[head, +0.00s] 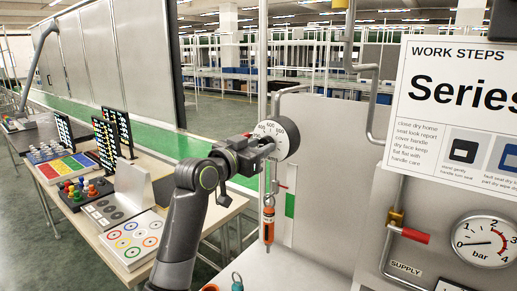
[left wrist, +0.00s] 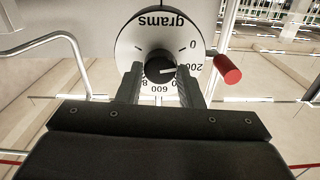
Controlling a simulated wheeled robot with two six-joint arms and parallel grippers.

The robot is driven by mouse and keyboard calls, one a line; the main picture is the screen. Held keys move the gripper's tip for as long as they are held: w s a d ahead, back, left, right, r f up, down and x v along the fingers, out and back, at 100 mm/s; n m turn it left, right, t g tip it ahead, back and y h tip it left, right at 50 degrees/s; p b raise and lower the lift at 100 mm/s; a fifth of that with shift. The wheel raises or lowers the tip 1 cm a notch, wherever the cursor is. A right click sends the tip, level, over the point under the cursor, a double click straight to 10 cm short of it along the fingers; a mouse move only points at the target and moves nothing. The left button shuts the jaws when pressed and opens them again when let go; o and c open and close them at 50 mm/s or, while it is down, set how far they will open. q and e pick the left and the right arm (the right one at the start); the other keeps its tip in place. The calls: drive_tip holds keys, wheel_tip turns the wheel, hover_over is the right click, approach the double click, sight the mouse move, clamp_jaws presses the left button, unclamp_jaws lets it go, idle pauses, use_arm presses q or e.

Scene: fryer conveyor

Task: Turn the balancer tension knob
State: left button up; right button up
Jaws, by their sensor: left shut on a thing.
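The balancer (head: 286,137) is a round dark housing with a white dial marked in numbers, hanging from a post in the head view. In the left wrist view its dial (left wrist: 183,30) appears upside down, reading grams. The black tension knob (left wrist: 158,62) sits at the dial's centre, its white pointer line aimed right, near the 200 mark. My left gripper (head: 266,148) is at the dial face. In the left wrist view its two fingers (left wrist: 161,76) are on either side of the knob and shut on it. The gripper hides the knob in the head view. My right gripper is out of view.
An orange tool (head: 268,218) hangs below the balancer. A work-steps sign (head: 440,125), a pressure gauge (head: 484,240) and a red-handled valve (head: 414,235) are at right. A table with coloured trays (head: 70,165) is at left. A red cylinder (left wrist: 228,69) is close beside the dial.

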use_arm(q)
drive_tip(key=shift+f+m+b, duration=0.1)
drive_tip(key=shift+m+b, duration=5.15)
drive_tip(key=shift+m, duration=0.65)
drive_tip(key=o, duration=1)
drive_tip(key=shift+c, duration=0.2)
